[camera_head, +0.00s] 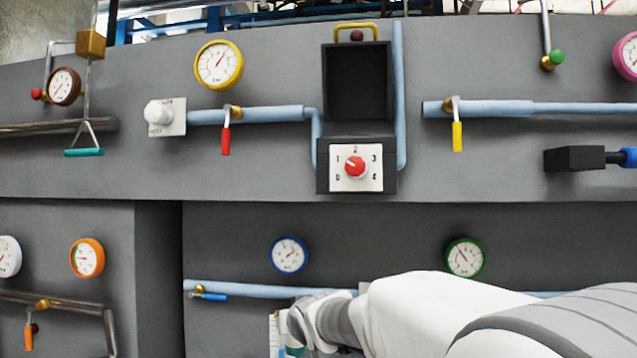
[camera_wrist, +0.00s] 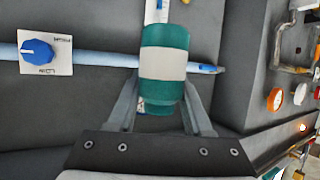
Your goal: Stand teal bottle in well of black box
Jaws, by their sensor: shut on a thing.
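The teal bottle (camera_wrist: 163,40) with a white band fills the middle of the wrist view. My gripper (camera_wrist: 163,92) is shut on it, one finger on each side. In the head view a small teal patch (camera_head: 294,351) shows by my wrist at the bottom edge; most of the bottle and my fingers are hidden or cut off there. The black box (camera_head: 326,100) is on the grey upper panel, above my arm, with a dark open recess and a yellow handle on top. My gripper and the bottle are well below it, apart from it.
A red dial (camera_head: 355,167) on a white plate sits just below the recess. Light blue pipes (camera_head: 250,115) run beside the box, with a red lever (camera_head: 226,140) to its left and a yellow lever (camera_head: 457,136) to its right. A blue dial (camera_wrist: 38,50) is left of the bottle.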

